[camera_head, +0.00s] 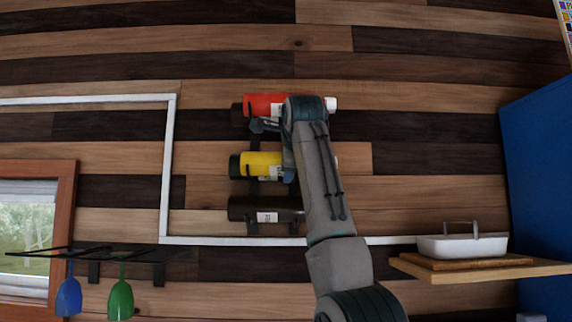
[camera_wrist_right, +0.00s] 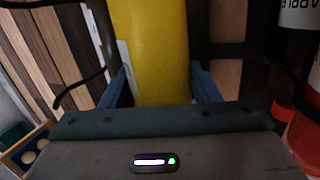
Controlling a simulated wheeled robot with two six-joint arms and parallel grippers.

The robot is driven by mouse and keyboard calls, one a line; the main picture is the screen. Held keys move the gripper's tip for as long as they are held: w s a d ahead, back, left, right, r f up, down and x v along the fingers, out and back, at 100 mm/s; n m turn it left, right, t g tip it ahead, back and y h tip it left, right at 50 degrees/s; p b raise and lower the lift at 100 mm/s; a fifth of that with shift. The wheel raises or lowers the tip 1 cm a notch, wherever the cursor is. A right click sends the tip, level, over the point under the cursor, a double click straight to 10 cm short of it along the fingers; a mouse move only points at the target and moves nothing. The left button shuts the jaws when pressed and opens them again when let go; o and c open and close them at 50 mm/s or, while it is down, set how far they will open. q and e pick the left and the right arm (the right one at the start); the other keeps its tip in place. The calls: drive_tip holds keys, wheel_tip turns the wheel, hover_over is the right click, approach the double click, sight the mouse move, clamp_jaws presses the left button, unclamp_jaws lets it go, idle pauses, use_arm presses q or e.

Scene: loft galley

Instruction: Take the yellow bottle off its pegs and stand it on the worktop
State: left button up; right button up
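The yellow bottle (camera_head: 262,164) lies on its side on the middle pegs of the wall rack, its dark end to the left. My right arm hides part of its right half. In the right wrist view the yellow bottle (camera_wrist_right: 158,50) runs between the two blue fingers of my right gripper (camera_wrist_right: 165,88), which flank it closely. Whether both fingers press on it I cannot tell. In the head view my right gripper (camera_head: 278,150) is in front of the bottle. My left gripper is not in view. No clear stretch of worktop shows.
A red bottle (camera_head: 263,104) lies on the pegs above and a dark bottle (camera_head: 250,208) below. A shelf (camera_head: 530,269) with a white dish (camera_head: 460,246) is at right. Blue (camera_head: 68,298) and green (camera_head: 120,300) glasses hang from a rack at lower left.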

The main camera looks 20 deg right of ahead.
drive_tip(key=c, duration=0.6)
drive_tip(key=shift+r, duration=0.1)
drive_tip(key=shift+w+d+r, duration=0.1)
drive_tip(key=shift+w+r, duration=0.1)
drive_tip(key=shift+r, duration=0.4)
drive_tip(key=shift+s+r, duration=0.1)
drive_tip(key=shift+r, duration=0.8)
drive_tip(key=s+a+b, duration=0.2)
drive_tip(key=s+b, duration=0.2)
drive_tip(key=s, duration=0.3)
drive_tip(key=s+a+r+b, duration=0.1)
drive_tip(key=s+a+b, duration=0.2)
drive_tip(key=s+b, duration=0.2)
drive_tip(key=v, duration=0.3)
drive_tip(key=shift+s+f, duration=0.2)
